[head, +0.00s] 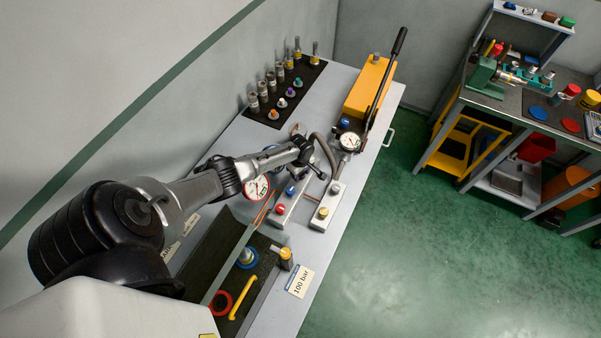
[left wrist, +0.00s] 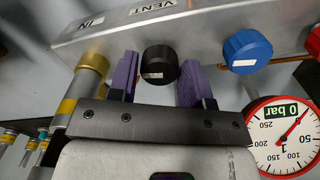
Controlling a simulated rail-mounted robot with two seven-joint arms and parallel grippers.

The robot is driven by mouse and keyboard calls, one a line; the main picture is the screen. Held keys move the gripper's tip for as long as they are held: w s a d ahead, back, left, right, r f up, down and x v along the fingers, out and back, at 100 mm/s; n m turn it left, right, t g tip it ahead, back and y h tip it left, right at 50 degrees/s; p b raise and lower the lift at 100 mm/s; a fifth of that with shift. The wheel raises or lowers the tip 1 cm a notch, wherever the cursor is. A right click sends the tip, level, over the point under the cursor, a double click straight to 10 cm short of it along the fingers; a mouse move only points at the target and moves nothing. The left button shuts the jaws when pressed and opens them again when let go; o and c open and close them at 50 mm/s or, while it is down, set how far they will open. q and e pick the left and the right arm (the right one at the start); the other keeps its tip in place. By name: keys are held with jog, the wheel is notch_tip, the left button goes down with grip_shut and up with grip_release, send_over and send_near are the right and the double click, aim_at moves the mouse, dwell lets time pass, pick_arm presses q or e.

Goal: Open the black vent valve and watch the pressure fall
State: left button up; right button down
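The black vent valve knob (left wrist: 160,63) sits under the VENT label in the left wrist view. My left gripper (left wrist: 158,82) is open, with one purple-padded finger on each side of the knob and small gaps showing. In the head view my left gripper (head: 309,163) covers the far end of the manifold block (head: 288,206), so the black knob is hidden there. A round pressure gauge (left wrist: 284,138) with a red needle and a green display stands right of the gripper. It also shows in the head view (head: 257,187), too small to read. My right gripper is not in view.
A blue knob (left wrist: 247,50) and a red knob (head: 280,209) follow along the block. A second block with a yellow knob (head: 323,212) lies close by. A second gauge (head: 349,142) and a yellow hand pump (head: 368,85) stand farther back. A brass-banded fitting (left wrist: 90,75) is near the left finger.

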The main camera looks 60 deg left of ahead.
pick_arm(q)
jog(key=o, duration=0.3)
jog(key=shift+r, duration=0.25)
notch_tip(320, 180, up, 13)
jog(key=p, duration=0.1)
jog(key=shift+r+p, duration=0.15)
jog(key=shift+p, duration=0.15)
dwell(0.7)
